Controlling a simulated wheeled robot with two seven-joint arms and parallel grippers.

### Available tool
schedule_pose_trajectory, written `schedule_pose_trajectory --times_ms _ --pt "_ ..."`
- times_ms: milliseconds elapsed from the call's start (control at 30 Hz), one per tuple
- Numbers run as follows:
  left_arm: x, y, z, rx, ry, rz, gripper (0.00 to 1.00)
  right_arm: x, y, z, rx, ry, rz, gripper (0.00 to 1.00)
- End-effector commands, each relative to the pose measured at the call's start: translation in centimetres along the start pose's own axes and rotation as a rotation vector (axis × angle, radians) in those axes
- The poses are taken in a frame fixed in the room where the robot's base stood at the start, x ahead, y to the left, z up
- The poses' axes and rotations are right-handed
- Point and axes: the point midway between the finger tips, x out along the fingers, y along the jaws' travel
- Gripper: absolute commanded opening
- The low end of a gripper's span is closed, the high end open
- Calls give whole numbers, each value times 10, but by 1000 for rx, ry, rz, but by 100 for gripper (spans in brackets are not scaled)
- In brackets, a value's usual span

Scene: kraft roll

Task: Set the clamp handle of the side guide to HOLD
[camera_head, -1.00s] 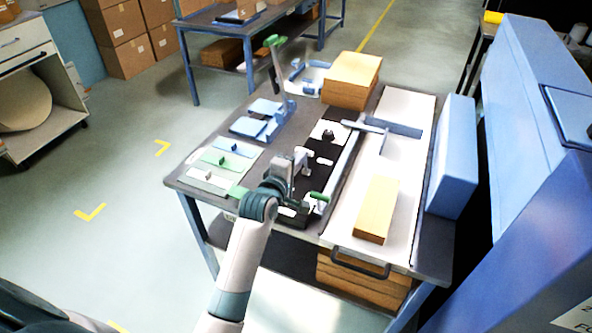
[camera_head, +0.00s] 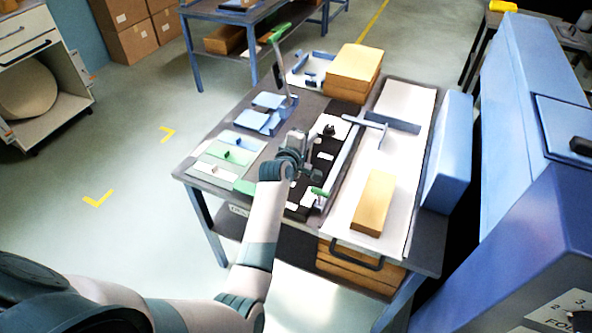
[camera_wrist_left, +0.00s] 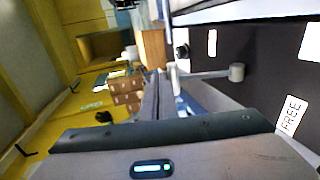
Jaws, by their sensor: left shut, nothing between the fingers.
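A small green-ended handle (camera_head: 320,192) stands at the near end of the black strip (camera_head: 297,211) beside the long rail in the head view. I cannot tell if it is the clamp handle. My left gripper (camera_head: 312,172) is shut and empty over the black strip, just behind that green end; it hides part of the strip. In the left wrist view a white label reading FREE (camera_wrist_left: 291,115) lies on the black surface. A pale rod with a round end (camera_wrist_left: 237,72) is near it and may be the clamp handle. No HOLD label is readable. My right gripper is out of view.
A cardboard-coloured block (camera_head: 374,203) lies on the white board right of the rail. A T-shaped bar (camera_head: 365,122) crosses the rail. A tall green-tipped lever (camera_head: 281,55) stands behind blue blocks. A brown stack (camera_head: 353,68) is at the back; a blue machine (camera_head: 510,140) stands right.

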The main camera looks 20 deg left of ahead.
Motion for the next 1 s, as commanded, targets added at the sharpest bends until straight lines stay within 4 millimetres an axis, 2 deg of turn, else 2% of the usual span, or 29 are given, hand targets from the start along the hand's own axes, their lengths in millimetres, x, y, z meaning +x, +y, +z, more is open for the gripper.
schedule_pose_trajectory --times_ms 333,1000 --pt "24 2 0 0 1 0 0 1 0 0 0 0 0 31" --pt "26 1 0 1 0 -1 0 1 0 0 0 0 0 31"
